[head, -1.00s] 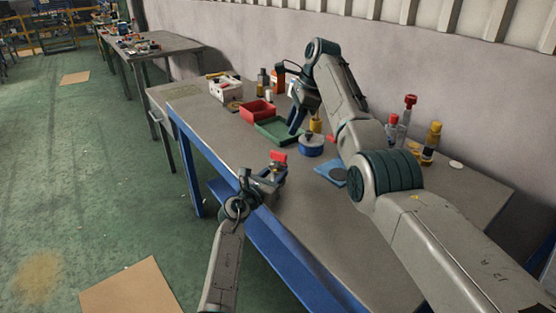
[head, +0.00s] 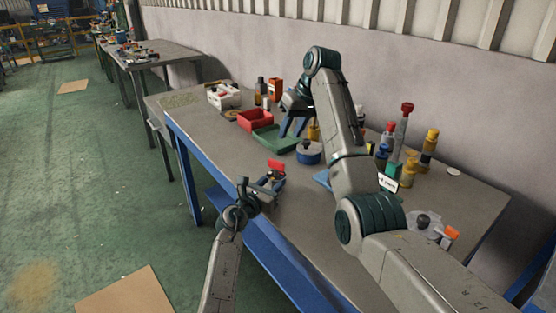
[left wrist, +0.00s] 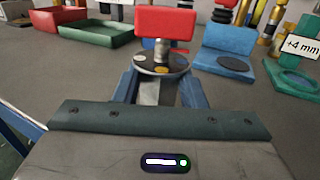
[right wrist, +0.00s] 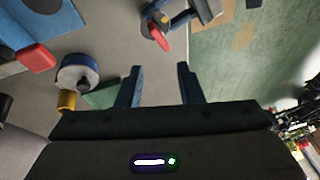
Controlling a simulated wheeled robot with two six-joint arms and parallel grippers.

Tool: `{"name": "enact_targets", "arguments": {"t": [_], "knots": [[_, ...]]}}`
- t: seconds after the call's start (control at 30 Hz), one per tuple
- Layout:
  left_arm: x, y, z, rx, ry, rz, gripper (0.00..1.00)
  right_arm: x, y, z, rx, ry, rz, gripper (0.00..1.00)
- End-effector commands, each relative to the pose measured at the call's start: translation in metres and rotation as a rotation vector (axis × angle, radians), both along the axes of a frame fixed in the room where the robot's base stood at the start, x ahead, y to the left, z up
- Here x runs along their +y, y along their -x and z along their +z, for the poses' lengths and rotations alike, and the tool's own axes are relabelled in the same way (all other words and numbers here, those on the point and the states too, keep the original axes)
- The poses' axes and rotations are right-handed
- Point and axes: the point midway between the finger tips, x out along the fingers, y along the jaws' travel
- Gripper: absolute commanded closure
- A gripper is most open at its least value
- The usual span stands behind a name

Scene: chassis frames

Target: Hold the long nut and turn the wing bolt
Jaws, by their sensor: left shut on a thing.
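My left gripper (head: 268,186) is shut on the long nut, a grey metal piece that shows between its fingers in the left wrist view (left wrist: 150,92). The wing bolt, with a red block-shaped wing (head: 276,165), stands upright above the nut; its wing (left wrist: 165,22) and a dark round disc (left wrist: 160,66) below it also show in the left wrist view. My right gripper (head: 293,127) is open and empty, above the green tray area, behind the wing bolt in the head view. In the right wrist view, its fingers (right wrist: 160,85) are apart and the red wing (right wrist: 165,40) is beyond them.
A red bin (head: 254,121), a green tray (head: 270,142) and a blue round container (head: 308,154) stand behind the left gripper. A blue stand (left wrist: 230,45) and a green stand with a "+4 mm" sign (left wrist: 302,48) are to the right. Several bottles line the wall side.

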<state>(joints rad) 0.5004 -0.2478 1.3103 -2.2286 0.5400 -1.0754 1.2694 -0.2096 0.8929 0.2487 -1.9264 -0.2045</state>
Motion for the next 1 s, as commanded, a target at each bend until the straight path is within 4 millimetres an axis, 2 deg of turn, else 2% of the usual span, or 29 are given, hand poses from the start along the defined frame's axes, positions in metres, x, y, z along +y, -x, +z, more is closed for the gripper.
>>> {"name": "enact_targets", "arguments": {"t": [0.1,0.23,0.43,0.53,0.67,1.0], "knots": [[0.000,0.000,-0.001,0.001,-0.001,0.000,0.94,-0.001,0.003,0.002,-0.082,0.032,0.179,0.66],[0.000,0.000,-0.001,0.001,-0.001,0.000,0.94,-0.001,0.006,0.002,-0.149,0.064,0.334,0.66],[0.000,0.000,-0.001,0.001,-0.001,0.000,0.94,-0.002,0.008,0.002,-0.199,0.089,0.452,0.66],[0.000,0.000,-0.001,0.001,-0.001,0.000,0.94,0.000,0.007,-0.004,-0.204,0.092,0.466,0.66],[0.000,0.000,-0.001,0.001,-0.001,0.000,0.94,0.007,0.004,-0.022,-0.202,0.092,0.466,0.66],[0.000,0.000,0.000,0.001,-0.001,0.000,0.94,0.028,-0.010,-0.083,-0.201,0.092,0.464,0.66]]}}
